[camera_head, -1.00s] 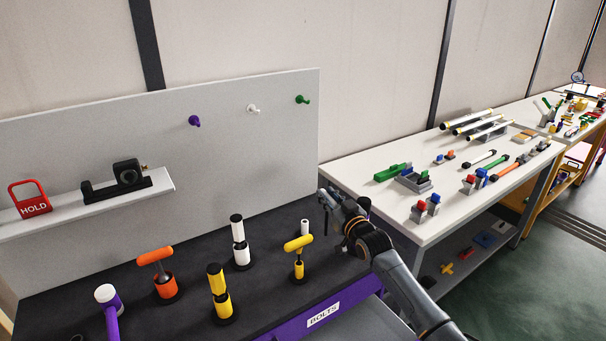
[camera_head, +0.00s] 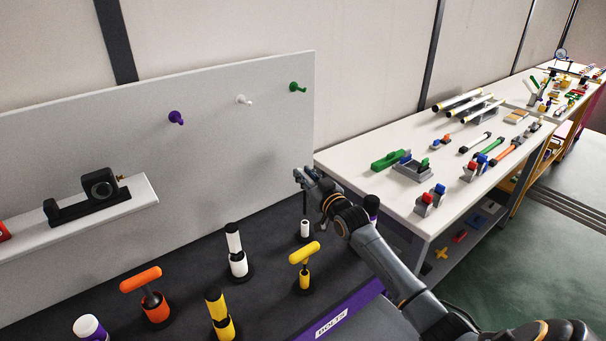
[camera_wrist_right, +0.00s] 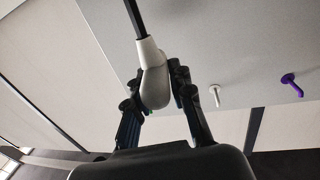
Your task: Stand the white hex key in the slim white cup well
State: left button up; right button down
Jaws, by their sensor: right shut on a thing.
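My right gripper (camera_head: 304,177) is shut on the white hex key above the dark bench. In the wrist view the key's white handle (camera_wrist_right: 154,78) sits between the fingers (camera_wrist_right: 155,88), and its dark shaft (camera_wrist_right: 134,18) extends away from them. In the head view the dark shaft (camera_head: 304,203) hangs about upright below the gripper, in line with the slim white cup well (camera_head: 305,229). I cannot tell whether its tip is just above, behind or inside the cup. My left gripper is not in view.
A yellow T-handled tool (camera_head: 303,254) stands close in front of the slim cup. A white tool (camera_head: 234,242), a yellow one (camera_head: 217,306) and an orange one (camera_head: 142,279) stand to the left. A grey pegboard (camera_head: 215,150) rises behind; a white table (camera_head: 450,170) stands right.

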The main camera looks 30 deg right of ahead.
aim_at(305, 193)
jog(key=shift+s+r, duration=0.15)
jog(key=shift+s, duration=0.05)
jog(key=shift+w+p, duration=0.1)
jog(key=shift+p, duration=0.25)
notch_tip(305, 193, down, 3)
jog(key=shift+r+b, duration=0.1)
jog(key=shift+b, duration=1.15)
notch_tip(305, 193, down, 4)
jog(key=shift+r+b, duration=0.2)
jog(key=shift+b, duration=1.05)
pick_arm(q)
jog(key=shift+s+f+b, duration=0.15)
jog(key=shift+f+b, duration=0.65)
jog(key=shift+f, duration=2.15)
pick_arm(e)
jog(key=shift+f, duration=1.05)
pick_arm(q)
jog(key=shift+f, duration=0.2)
pick_arm(e)
jog(key=shift+f, duration=0.35)
jog(key=c, duration=1.1)
grip_release()
